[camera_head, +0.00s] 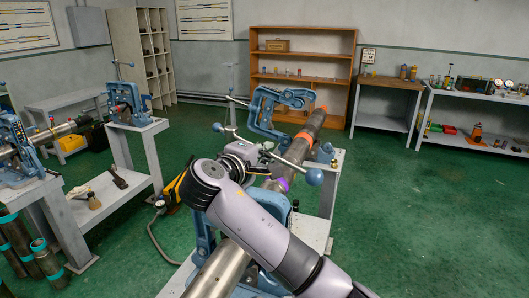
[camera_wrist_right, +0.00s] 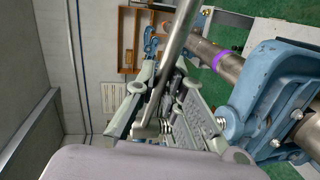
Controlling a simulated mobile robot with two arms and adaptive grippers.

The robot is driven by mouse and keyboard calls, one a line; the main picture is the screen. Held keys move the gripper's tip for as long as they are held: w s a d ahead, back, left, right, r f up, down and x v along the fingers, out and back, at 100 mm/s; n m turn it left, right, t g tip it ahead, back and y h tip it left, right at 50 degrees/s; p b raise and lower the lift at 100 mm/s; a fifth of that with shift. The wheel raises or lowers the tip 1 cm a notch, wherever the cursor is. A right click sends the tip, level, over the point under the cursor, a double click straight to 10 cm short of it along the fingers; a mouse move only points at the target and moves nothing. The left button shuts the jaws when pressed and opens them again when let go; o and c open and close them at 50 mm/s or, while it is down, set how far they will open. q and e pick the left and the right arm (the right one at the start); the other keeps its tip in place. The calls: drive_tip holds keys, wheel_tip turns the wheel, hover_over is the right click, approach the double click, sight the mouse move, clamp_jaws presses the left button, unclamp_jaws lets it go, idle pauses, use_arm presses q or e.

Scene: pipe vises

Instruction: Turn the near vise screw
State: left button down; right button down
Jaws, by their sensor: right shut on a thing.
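The near vise (camera_head: 204,236) is blue and stands on the bench, mostly hidden behind my right arm. Its screw handle is a thin metal bar (camera_head: 290,163) with a blue ball (camera_head: 314,177) at its right end and another ball (camera_head: 217,127) at its left end. My right gripper (camera_head: 261,152) is shut on this bar, above the pipe. In the right wrist view the bar (camera_wrist_right: 181,35) runs between the gripper's fingers (camera_wrist_right: 160,88), and part of a blue vise frame (camera_wrist_right: 265,95) stands at the right. The screw itself is hidden. My left gripper is out of view.
A steel pipe (camera_head: 218,272) with a purple band runs along the bench, through a far blue vise (camera_head: 266,108). Another bench with vises (camera_head: 128,97) stands left. Shelves and side tables line the back wall. The green floor at right is clear.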

drive_tip(key=shift+r, duration=0.45)
drive_tip(key=c, duration=2)
unclamp_jaws()
drive_tip(key=shift+c, duration=0.2)
drive_tip(key=o, duration=0.4)
drive_tip(key=shift+f, duration=0.2)
